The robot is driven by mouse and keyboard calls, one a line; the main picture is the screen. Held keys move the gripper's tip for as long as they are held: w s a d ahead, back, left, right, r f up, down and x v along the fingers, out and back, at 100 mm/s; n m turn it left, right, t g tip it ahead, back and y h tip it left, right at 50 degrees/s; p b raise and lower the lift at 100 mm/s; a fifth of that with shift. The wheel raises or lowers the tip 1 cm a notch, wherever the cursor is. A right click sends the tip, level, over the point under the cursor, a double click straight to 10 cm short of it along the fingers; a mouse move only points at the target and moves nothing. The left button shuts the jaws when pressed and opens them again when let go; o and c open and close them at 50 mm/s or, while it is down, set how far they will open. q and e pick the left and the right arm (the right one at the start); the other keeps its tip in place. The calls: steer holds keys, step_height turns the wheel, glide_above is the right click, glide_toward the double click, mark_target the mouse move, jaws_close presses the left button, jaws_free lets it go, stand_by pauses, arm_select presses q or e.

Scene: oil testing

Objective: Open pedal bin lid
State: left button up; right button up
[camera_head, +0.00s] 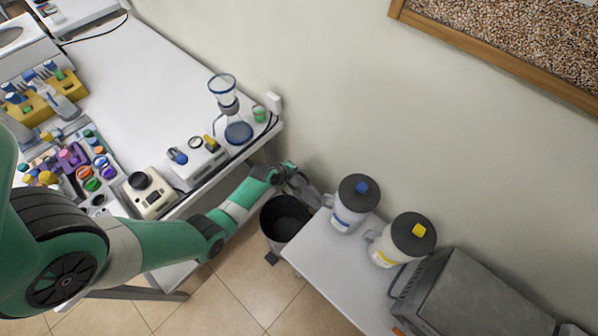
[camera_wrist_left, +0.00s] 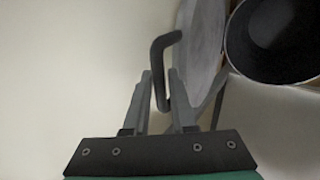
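The pedal bin (camera_head: 279,234) is a dark round bin on the floor between the two tables, with a small dark pedal at its foot. Its top is uncovered and the dark inside shows; the wrist view also shows its round dark opening (camera_wrist_left: 275,45). The grey lid (camera_wrist_left: 203,38) stands raised beside the opening, with a dark bent handle (camera_wrist_left: 158,60) on it. My left gripper (camera_wrist_left: 161,74) has its fingers on either side of this handle, with small gaps visible. In the head view my left gripper (camera_head: 299,183) is at the bin's far side, by the wall.
A white side table (camera_head: 330,270) stands right of the bin, with two white jugs (camera_head: 347,217) (camera_head: 385,248) and a grey oven-like box (camera_head: 470,300). A long white bench (camera_head: 140,75) with lab equipment is at the left. The wall is close behind the bin.

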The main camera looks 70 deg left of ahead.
arm_select(q)
steer(key=shift+o, duration=1.4)
steer(key=p+v, duration=0.5)
steer(key=v, duration=0.6)
steer(key=shift+r, duration=0.25)
steer(key=shift+s+d, duration=0.1)
steer(key=shift+s, duration=0.05)
